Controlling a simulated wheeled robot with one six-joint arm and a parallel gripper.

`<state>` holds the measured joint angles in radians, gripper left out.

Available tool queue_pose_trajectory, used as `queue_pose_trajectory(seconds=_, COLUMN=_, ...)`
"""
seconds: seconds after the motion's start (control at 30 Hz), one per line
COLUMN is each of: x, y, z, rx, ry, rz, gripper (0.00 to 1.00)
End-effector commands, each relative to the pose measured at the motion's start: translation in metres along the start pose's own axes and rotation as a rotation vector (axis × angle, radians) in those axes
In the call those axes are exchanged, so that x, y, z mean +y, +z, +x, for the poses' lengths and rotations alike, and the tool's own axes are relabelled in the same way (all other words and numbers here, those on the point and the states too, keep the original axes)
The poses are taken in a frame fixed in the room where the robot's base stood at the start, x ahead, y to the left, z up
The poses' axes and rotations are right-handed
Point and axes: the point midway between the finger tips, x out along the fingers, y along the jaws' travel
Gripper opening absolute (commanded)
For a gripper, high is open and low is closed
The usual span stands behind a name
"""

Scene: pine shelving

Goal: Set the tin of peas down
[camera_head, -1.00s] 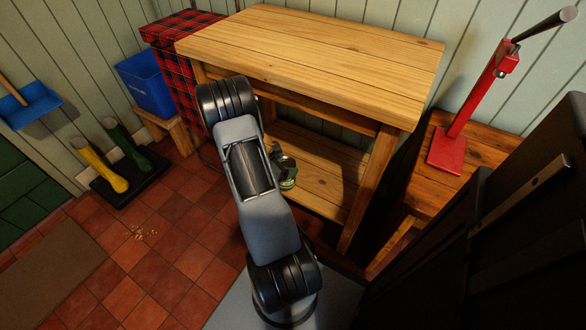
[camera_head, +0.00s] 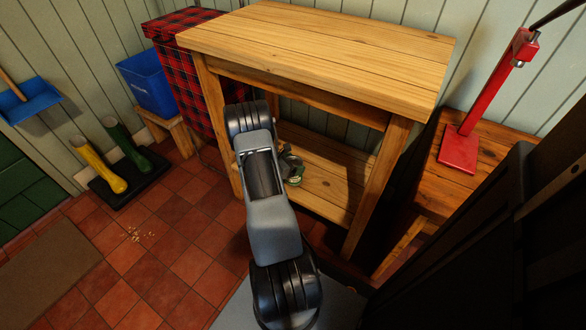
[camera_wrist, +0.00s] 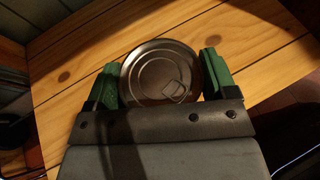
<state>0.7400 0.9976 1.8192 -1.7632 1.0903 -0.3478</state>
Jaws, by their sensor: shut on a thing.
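The tin of peas (camera_wrist: 158,72) shows in the wrist view as a round metal lid with a ring pull. My gripper (camera_wrist: 160,80) is shut on it, with a green finger pad on each side. The tin is over the pine boards of the lower shelf (camera_wrist: 250,40); I cannot tell whether it touches them. In the head view the tin is mostly hidden behind my arm, and a small green part of my gripper (camera_head: 293,172) shows at the left part of the lower shelf (camera_head: 325,190). The tin's label is not visible.
The pine table top (camera_head: 320,50) overhangs the lower shelf, with legs at its corners. A red press (camera_head: 465,140) stands on a wooden bench at right. A blue bin (camera_head: 147,85), a red checked cloth (camera_head: 190,85) and boots (camera_head: 108,165) are at left. The lower shelf's right part is clear.

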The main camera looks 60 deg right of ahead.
Motion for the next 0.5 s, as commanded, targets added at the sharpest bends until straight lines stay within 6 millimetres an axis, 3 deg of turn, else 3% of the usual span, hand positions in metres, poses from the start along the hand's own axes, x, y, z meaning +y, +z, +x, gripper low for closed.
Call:
queue_pose_trajectory(seconds=0.07, x=0.0004, y=-0.0114, z=0.0048, rx=-0.002, ry=0.0, rz=0.001, gripper=0.39)
queue_pose_trajectory(seconds=0.5, x=0.0005, y=-0.0147, z=0.0062, rx=-0.002, ry=0.001, rz=0.002, gripper=0.39)
